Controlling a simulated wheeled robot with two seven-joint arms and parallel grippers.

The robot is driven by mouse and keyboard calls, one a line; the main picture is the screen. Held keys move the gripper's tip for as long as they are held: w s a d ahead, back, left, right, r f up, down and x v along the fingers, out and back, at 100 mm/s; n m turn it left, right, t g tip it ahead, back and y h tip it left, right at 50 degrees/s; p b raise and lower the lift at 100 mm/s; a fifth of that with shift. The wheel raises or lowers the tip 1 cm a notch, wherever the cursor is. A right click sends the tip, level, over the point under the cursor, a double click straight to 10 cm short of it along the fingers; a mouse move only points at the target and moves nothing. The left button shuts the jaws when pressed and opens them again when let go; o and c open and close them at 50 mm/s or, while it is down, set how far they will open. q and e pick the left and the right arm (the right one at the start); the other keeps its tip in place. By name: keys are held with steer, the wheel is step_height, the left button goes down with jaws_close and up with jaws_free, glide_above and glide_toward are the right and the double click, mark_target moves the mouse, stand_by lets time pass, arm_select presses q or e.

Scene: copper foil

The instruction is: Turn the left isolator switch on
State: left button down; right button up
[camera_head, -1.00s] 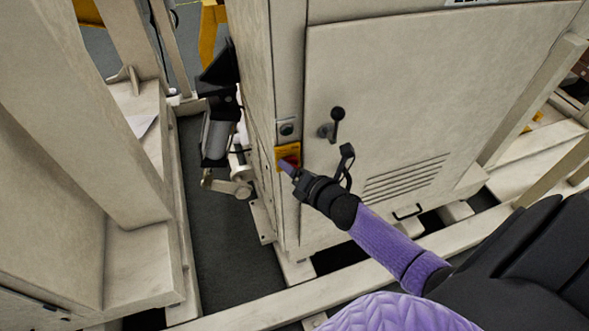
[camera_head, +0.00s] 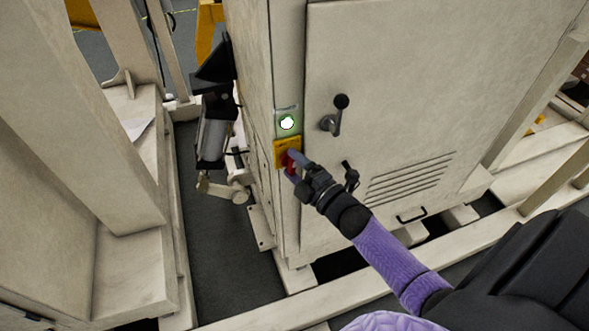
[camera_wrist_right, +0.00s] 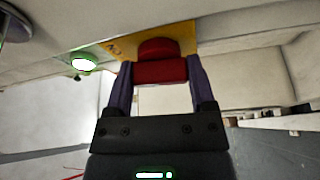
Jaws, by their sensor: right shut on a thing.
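The isolator switch is a red handle (camera_head: 291,161) on a yellow plate (camera_head: 281,151), on the narrow edge panel of the cream cabinet. In the right wrist view the red handle (camera_wrist_right: 160,71) sits between my right gripper's two fingers, with the yellow plate (camera_wrist_right: 185,36) behind it. My right gripper (camera_head: 295,168) is shut on the red handle. A round lamp (camera_head: 287,122) above the plate glows white-green, and it also shows lit in the right wrist view (camera_wrist_right: 83,63). My left gripper is not in view.
The cabinet door (camera_head: 420,90) has a dark lever handle (camera_head: 335,115) right of the switch and vent slots (camera_head: 410,178) below. A black and grey machine unit (camera_head: 213,135) stands left of the cabinet. Cream frame beams (camera_head: 300,300) run along the floor in front.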

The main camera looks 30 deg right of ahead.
steer(key=m+t+b, duration=0.1)
steer(key=m, duration=0.2)
steer(key=shift+f+m+h, duration=0.15)
steer(key=shift+m+h, duration=0.15)
steer(key=shift+m, duration=0.1)
steer(key=shift+m+t+h+b, duration=0.65)
steer(key=shift+m+t+h, duration=0.05)
steer(key=shift+m, duration=1.3)
steer(key=o, duration=1)
steer(key=v, duration=1)
steer(key=shift+a, duration=0.1)
